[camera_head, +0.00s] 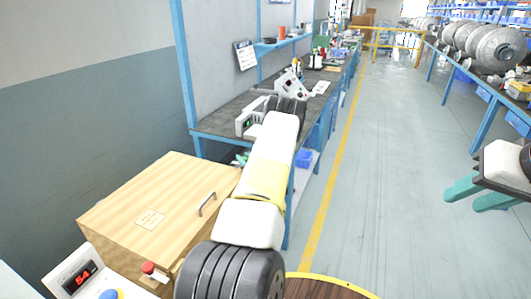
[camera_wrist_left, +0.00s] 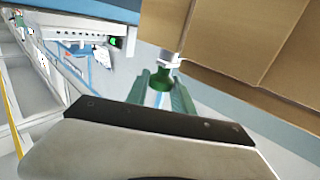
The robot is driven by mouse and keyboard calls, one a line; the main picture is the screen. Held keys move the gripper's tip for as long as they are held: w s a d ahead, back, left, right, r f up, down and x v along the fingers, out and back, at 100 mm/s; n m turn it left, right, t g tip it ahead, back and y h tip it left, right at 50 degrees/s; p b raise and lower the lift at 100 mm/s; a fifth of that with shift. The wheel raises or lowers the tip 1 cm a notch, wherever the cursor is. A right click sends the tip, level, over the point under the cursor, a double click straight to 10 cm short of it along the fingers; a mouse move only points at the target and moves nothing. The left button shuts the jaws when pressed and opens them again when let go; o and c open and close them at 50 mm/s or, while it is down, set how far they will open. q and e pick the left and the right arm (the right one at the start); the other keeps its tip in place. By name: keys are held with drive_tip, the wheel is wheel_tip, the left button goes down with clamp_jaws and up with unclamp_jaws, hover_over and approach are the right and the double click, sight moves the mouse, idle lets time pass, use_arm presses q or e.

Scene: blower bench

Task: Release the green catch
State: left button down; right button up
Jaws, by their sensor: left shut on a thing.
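The green catch (camera_wrist_left: 161,79) shows in the left wrist view as a small green knob on a white stem against the side of the wooden box (camera_wrist_left: 230,40). My left gripper (camera_wrist_left: 163,86) is shut on the knob, with one teal finger on each side. In the head view the box (camera_head: 130,205) is closed, with a metal handle (camera_head: 207,204) on its lid. There my left arm hides most of the gripper, and the catch cannot be made out. My right gripper (camera_head: 462,201) is at the right edge, with its teal fingers apart and empty.
A workbench (camera_head: 225,127) with a white device (camera_head: 249,120) stands just behind the box. A panel with a red display (camera_head: 78,277) and a red button (camera_head: 148,268) are at the lower left. A round wooden top (camera_head: 320,288) is at the bottom. The floor aisle (camera_head: 385,170) is clear.

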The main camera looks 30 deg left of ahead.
use_arm(q)
drive_tip(key=shift+m+t+h, duration=0.9)
drive_tip(key=shift+t, duration=0.2)
drive_tip(key=c, duration=1.1)
unclamp_jaws()
drive_tip(key=shift+s, duration=0.1)
drive_tip(key=v, duration=0.7)
drive_tip(key=shift+s+d, duration=0.2)
drive_tip(key=shift+d, duration=0.1)
